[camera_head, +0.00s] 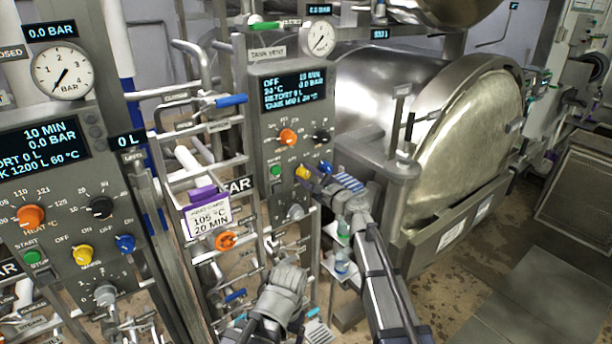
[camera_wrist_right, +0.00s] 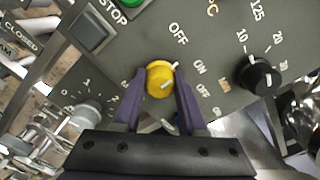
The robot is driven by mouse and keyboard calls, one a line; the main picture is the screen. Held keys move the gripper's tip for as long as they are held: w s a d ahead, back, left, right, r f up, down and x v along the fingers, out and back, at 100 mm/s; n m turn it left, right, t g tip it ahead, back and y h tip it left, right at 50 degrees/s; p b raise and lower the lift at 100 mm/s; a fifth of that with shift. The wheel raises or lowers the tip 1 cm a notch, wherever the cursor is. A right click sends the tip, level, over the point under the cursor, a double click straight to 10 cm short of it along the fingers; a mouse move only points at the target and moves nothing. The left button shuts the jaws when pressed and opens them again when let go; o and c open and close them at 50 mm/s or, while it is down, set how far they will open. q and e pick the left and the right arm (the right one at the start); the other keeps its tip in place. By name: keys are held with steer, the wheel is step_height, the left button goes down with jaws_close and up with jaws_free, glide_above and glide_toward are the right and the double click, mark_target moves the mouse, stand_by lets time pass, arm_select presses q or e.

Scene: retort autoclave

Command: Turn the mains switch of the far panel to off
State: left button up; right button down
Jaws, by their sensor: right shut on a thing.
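The far panel (camera_head: 292,100) is the grey box in the middle of the head view, with a lit display. Its mains switch (camera_head: 302,171) is a yellow round knob low on the panel, left of a blue knob. In the right wrist view the yellow mains switch (camera_wrist_right: 160,76) has a white mark, with OFF and ON printed above and to its right. I cannot tell exactly which label the mark meets. My right gripper (camera_head: 311,178) is at the knob, its purple fingers (camera_wrist_right: 159,84) shut on its two sides. I do not see my left gripper's fingers.
A near panel (camera_head: 70,190) with its own yellow knob (camera_head: 82,254) stands at the left. Pipes and valves (camera_head: 200,150) fill the space between the panels. The round steel vessel door (camera_head: 470,140) is to the right. Open floor (camera_head: 470,270) lies at the lower right.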

steer(key=n, duration=0.5)
steer(key=shift+n, duration=0.4)
stand_by(0.4)
steer(key=shift+c, duration=2.3)
jaws_free()
steer(key=shift+s, duration=0.1)
steer(key=v, duration=0.7)
steer(key=shift+s+d, duration=0.25)
